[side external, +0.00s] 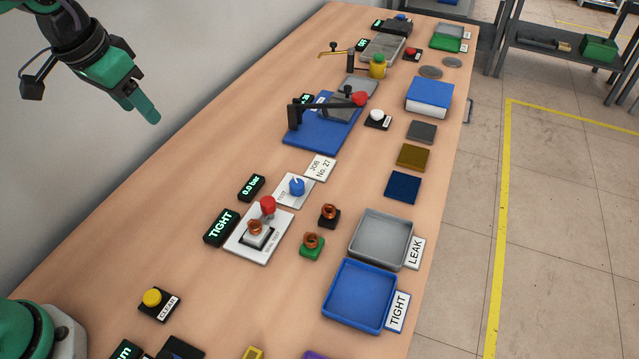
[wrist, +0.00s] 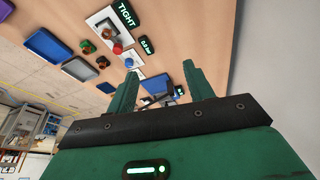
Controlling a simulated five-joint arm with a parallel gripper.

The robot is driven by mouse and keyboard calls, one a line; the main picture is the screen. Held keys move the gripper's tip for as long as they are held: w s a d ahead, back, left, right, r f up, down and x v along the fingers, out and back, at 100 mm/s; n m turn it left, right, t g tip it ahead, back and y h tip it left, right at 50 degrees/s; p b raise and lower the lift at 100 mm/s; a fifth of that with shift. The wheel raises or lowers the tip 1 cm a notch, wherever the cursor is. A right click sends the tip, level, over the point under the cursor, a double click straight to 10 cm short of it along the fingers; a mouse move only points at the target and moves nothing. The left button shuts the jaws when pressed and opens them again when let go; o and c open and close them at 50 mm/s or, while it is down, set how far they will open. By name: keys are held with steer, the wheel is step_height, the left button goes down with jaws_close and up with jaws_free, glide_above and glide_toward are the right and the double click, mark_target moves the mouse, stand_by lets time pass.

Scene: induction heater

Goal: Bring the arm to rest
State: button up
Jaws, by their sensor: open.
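My gripper (side external: 146,110) hangs in the air at the upper left of the side view, over the left edge of the bench (side external: 215,110) and well clear of everything on it. In the wrist view my gripper (wrist: 161,82) shows two green fingers apart with nothing held between them. The arm reaches in from the upper left corner, and most of it is out of frame.
A white test fixture (side external: 250,251) holds a copper-coloured part under a red knob, beside a display reading TIGHT (side external: 221,228). Trays labelled LEAK (side external: 384,219) and TIGHT (side external: 357,317) stand at right. A blue plate with a black lever (side external: 309,105) stands mid-bench.

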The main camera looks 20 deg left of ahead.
steer(key=s+a+f+n+t, duration=0.2)
steer(key=s+a, duration=0.3)
steer(key=s, duration=0.7)
steer(key=shift+s+a+f+y, duration=0.15)
steer(key=shift+s+f+y, duration=0.05)
steer(key=shift+s+y, duration=0.15)
steer(key=shift+w, duration=0.1)
steer(key=shift+c, duration=0.2)
stand_by(0.3)
